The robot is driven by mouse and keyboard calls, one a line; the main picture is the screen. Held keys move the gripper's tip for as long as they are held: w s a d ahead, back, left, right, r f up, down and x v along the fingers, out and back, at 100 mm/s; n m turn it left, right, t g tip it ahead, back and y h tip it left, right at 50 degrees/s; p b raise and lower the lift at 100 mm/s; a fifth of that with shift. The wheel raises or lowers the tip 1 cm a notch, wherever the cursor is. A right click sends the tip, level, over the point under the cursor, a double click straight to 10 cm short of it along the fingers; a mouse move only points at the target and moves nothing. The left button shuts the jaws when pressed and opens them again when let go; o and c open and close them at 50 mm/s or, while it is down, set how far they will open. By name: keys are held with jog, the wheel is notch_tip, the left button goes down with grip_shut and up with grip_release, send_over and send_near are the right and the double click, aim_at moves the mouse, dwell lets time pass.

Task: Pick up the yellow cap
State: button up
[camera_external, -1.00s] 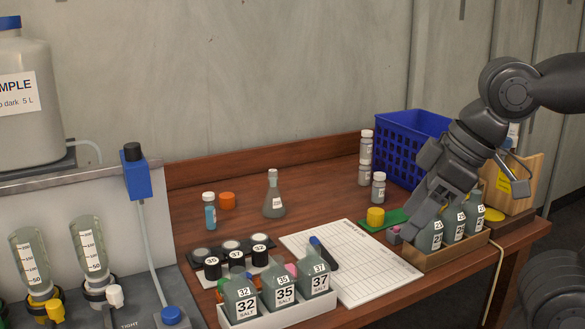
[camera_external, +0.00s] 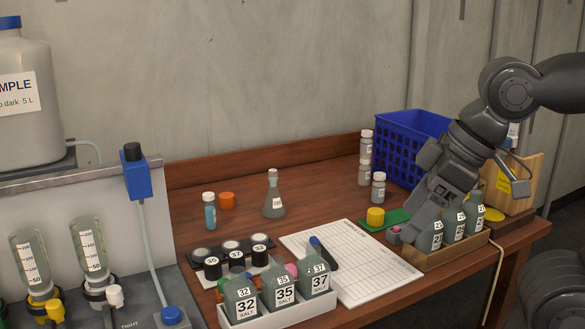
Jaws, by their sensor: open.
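The yellow cap (camera_external: 375,216) is a short yellow cylinder standing on the green mat (camera_external: 398,217), right of the paper sheet. My gripper (camera_external: 408,232) points down to the right of the cap, beside the tray of bottles. It is open, and its fingers are apart from the cap. I cannot see clearly what lies between the fingers, as the hand partly hides that spot. A small grey and pinkish block (camera_external: 394,234) sits by the fingertips.
A wooden tray (camera_external: 440,257) of labelled bottles stands right beside my gripper. Small vials (camera_external: 378,188) and a blue basket (camera_external: 400,150) stand behind the cap. The printed sheet (camera_external: 375,270) lies left of the gripper.

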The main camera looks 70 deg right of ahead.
jog(key=w+d+f+m+g+y, duration=0.1)
jog(key=w+d+f+m, duration=0.1)
jog(key=w+d+m, duration=0.8)
jog(key=m+g+h, duration=0.1)
jog(key=m+h, duration=0.1)
jog(key=m, duration=2.8)
send_near(376, 211)
jog(key=f, duration=0.1)
jog(key=w+f, duration=0.1)
jog(key=f, duration=0.1)
jog(key=shift+w+d+f+m, duration=0.2)
jog(key=shift+f+m, duration=0.1)
jog(key=shift+x, duration=3.15)
jog(key=shift+s, duration=0.15)
jog(key=c, duration=1)
